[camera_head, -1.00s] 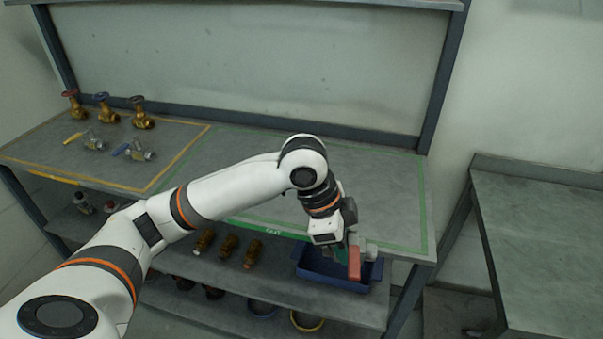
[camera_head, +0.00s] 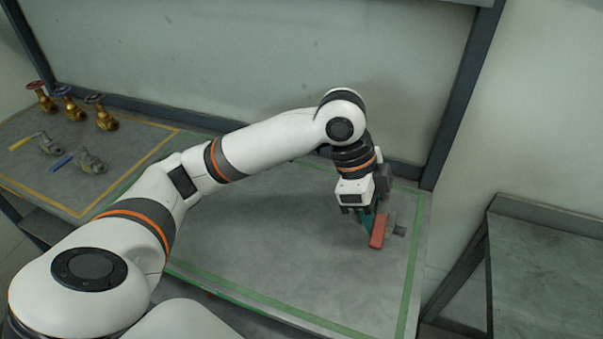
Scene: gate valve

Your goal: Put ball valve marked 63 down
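My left gripper (camera_head: 366,217) reaches over the green-outlined area and points down, its fingers partly hidden by the valve's handle. It appears shut on a ball valve (camera_head: 399,229) with a red lever handle (camera_head: 379,231) and a grey metal body. The valve is low over the right part of the green-outlined area, inside the tape. I cannot tell whether it touches the surface. No number can be read on it. My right gripper is not in view.
The yellow-outlined area at left holds brass gate valves (camera_head: 102,113) at the back and two ball valves, with a yellow lever (camera_head: 49,145) and a blue lever (camera_head: 90,161). The visible green-outlined surface (camera_head: 290,265) is otherwise clear. A grey side table (camera_head: 550,265) stands at right.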

